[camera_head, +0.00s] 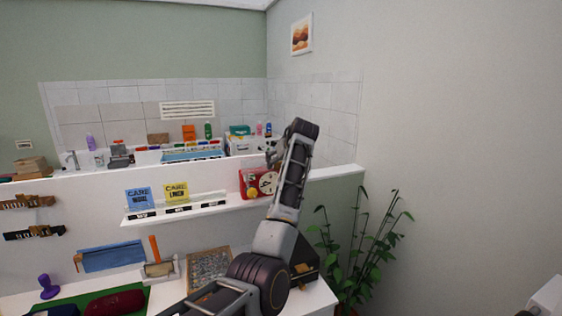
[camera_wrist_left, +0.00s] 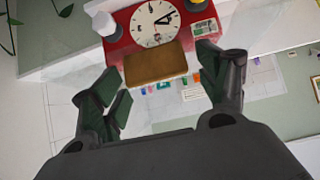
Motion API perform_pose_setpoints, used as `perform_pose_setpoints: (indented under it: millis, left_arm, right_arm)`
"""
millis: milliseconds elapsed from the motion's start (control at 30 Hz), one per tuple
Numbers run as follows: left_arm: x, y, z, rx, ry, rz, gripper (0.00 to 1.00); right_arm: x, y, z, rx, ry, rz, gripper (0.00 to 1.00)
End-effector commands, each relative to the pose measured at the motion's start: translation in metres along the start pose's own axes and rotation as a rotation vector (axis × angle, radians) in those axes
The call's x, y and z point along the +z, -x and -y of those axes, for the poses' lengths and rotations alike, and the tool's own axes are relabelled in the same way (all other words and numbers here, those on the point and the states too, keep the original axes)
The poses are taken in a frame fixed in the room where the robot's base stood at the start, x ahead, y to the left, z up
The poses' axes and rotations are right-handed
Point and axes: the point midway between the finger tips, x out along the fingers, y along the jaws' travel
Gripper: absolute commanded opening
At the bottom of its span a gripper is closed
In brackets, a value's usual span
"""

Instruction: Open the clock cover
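A red clock (camera_head: 246,180) with a round white dial stands at the right end of a white wall shelf, partly hidden behind my left arm. In the left wrist view the red clock (camera_wrist_left: 117,47) shows close up, with black hands on its dial (camera_wrist_left: 153,22) and a brown panel (camera_wrist_left: 155,63) beside the dial. I cannot tell which part is the cover. My left gripper (camera_head: 271,153) is at the clock's upper right in the head view. In the wrist view its fingers (camera_wrist_left: 162,76) are spread apart, one on each side of the brown panel, with nothing between them. My right gripper is not in view.
Blue (camera_head: 140,198) and yellow (camera_head: 175,192) cards stand on the shelf (camera_head: 160,215) left of the clock. A low white wall with a ledge (camera_head: 335,172) runs behind. A leafy plant (camera_head: 360,250) stands to the right. A blue tray (camera_head: 112,256) is below the shelf.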

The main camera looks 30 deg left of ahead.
Motion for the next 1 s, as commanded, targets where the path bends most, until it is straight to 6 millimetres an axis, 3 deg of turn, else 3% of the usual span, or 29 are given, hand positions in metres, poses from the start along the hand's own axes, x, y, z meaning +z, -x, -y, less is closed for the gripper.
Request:
perform_pose_setpoints:
  millis: [467,667,1000]
  left_arm:
    - [-0.002,0.010,-0.001,0.003,0.001,-0.006,0.75]
    - [-0.002,0.031,-0.001,0.003,0.002,-0.004,0.75]
    - [-0.002,0.082,-0.001,0.003,0.002,-0.004,0.75]
  right_arm:
    - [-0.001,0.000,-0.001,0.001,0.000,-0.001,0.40]
    - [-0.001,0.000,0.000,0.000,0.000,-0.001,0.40]
    - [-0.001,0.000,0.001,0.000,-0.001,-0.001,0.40]
